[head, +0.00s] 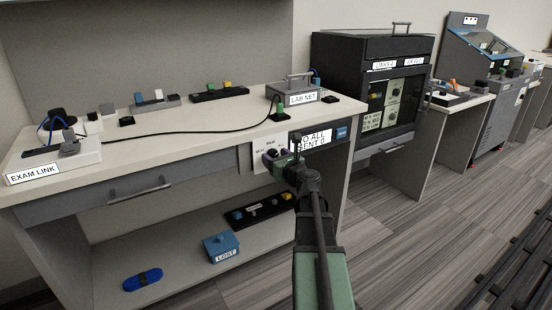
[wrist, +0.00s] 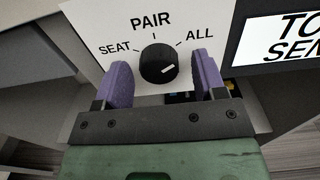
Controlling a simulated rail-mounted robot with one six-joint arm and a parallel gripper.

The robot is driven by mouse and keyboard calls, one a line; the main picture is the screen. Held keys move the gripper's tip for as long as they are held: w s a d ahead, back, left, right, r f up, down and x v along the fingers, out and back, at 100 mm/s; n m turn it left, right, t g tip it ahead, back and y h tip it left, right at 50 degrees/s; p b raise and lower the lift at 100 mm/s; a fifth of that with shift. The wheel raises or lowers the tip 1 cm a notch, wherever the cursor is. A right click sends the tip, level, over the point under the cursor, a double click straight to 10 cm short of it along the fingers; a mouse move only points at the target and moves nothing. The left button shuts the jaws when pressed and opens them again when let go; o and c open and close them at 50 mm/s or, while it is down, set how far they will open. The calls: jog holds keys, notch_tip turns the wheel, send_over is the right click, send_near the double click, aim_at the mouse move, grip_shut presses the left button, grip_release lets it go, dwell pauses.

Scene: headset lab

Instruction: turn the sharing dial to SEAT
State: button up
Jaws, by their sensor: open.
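The sharing dial (wrist: 158,62) is a round black knob on a white panel (wrist: 98,28) marked SEAT at left, PAIR at top and ALL at right. Its white mark sits right of centre and points right and slightly up, on the ALL side. My gripper (wrist: 164,74) is open, with one purple finger on each side of the knob and a visible gap to each. In the head view my gripper (head: 281,157) is at the panel (head: 258,152) on the desk front and hides the knob. A screen (head: 316,140) beside it reads "TO ALL" and "SENT 0".
The desk top (head: 190,133) above holds a LAB NET box (head: 300,97), a black cable and an EXAM LINK unit (head: 50,165). A shelf below carries a blue LOST box (head: 221,248) and a blue oval item (head: 143,279).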

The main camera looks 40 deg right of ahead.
jog(key=shift+c, duration=0.3)
jog(key=c, duration=0.9)
jog(key=shift+o, duration=0.2)
